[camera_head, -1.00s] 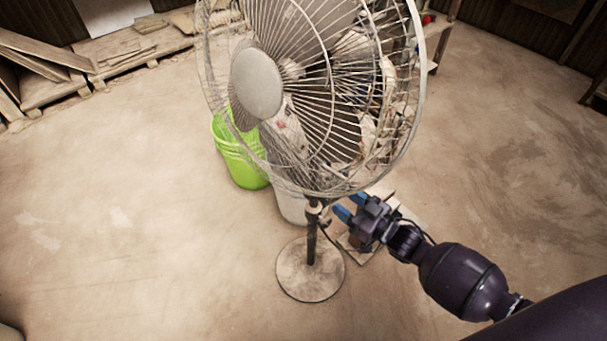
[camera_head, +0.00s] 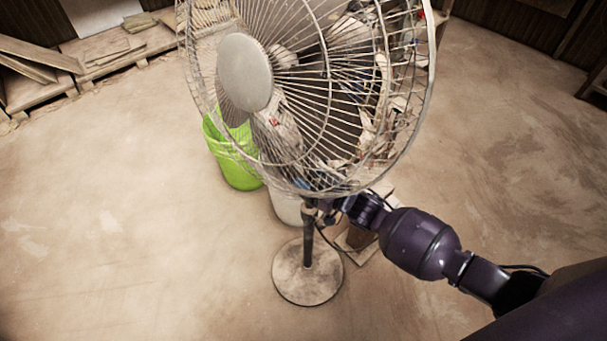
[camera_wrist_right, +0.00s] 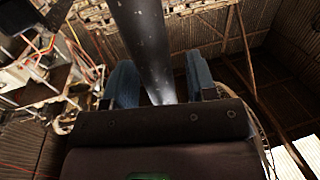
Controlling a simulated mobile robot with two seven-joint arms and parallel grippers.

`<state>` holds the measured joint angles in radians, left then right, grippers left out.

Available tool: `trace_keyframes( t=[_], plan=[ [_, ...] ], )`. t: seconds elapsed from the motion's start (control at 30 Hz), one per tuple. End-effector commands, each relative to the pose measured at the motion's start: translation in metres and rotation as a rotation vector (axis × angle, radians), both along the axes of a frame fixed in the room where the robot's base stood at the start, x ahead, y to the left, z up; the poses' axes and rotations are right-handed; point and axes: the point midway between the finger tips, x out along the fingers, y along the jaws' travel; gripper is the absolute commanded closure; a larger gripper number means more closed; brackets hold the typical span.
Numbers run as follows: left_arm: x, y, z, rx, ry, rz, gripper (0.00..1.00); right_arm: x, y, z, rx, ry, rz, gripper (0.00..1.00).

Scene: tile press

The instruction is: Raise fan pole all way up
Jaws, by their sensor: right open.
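A standing fan with a wide wire cage (camera_head: 330,100) fills the upper middle of the head view. Its dark pole (camera_head: 309,246) rises from a round, dusty base (camera_head: 300,285) on the floor. My right gripper (camera_head: 312,190) is at the upper pole, just under the cage, partly hidden by the cage wires. In the right wrist view, its two blue fingers (camera_wrist_right: 160,85) stand apart with the dark pole (camera_wrist_right: 145,45) between them. The gripper is open around the pole; I cannot tell whether either finger touches it. My left gripper is out of view.
A green bucket (camera_head: 232,165) and a whitish bucket (camera_head: 286,208) stand behind the fan. A wooden piece (camera_head: 356,243) lies right of the pole. Pallets with boards (camera_head: 105,48) line the back left. The floor to the left and right is clear.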

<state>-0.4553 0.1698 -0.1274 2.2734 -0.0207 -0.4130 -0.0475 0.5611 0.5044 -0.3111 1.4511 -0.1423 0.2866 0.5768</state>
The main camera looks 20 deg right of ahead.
Motion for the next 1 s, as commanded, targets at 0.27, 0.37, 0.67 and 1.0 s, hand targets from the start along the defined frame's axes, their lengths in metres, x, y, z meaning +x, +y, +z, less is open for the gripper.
trace_keyframes(
  t=[0.27, 0.37, 0.67, 1.0],
  plan=[
    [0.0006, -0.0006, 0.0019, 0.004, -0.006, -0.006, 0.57, 0.0101, 0.0065, 0.0, -0.001, -0.001, 0.0, 0.48],
    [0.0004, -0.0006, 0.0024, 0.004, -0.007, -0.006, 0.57, 0.0103, 0.0066, 0.0004, -0.001, -0.001, 0.0, 0.48],
    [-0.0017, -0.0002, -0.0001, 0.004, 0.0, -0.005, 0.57, 0.01, 0.0064, 0.0004, 0.0, 0.0, 0.0, 0.77],
    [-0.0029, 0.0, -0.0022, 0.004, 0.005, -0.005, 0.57, 0.0101, 0.0063, 0.001, -0.001, -0.001, 0.0, 1.0]
  ],
)
